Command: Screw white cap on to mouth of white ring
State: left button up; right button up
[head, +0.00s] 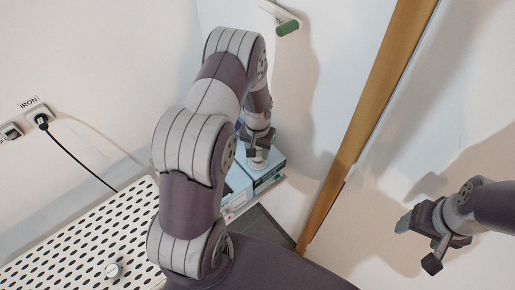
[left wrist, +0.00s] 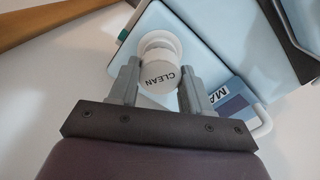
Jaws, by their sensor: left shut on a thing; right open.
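The white cap (left wrist: 158,78), lettered CLEAN, sits between the fingers of my left gripper (left wrist: 159,70) in the left wrist view. My left gripper is shut on it. The white ring (left wrist: 160,39) shows just beyond the cap, at the pale blue box; the cap partly hides it, and I cannot tell whether they touch or are threaded. In the head view my left gripper (head: 258,138) is over the blue boxes, with a small white piece below it. My right gripper (head: 421,240) is open and empty at the right, away from the boxes.
Blue boxes (head: 266,174) stand beneath my left gripper. A white perforated board (head: 75,240) lies at lower left, near a plugged-in black cable (head: 82,158). A wooden post (head: 375,105) stands between my arms. A green-ended handle (head: 287,28) is on the wall.

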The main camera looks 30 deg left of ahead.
aim_at(258, 151)
pick_arm(q)
jog(key=shift+f+b, duration=0.9)
jog(key=shift+f, duration=0.35)
jog(key=o, duration=1.2)
jog(key=shift+o, duration=0.2)
jog(key=shift+r, duration=0.1)
jog(key=shift+w+r, duration=0.1)
jog(key=shift+r, duration=0.2)
notch_tip(258, 151, up, 12)
jog(key=b, duration=0.3)
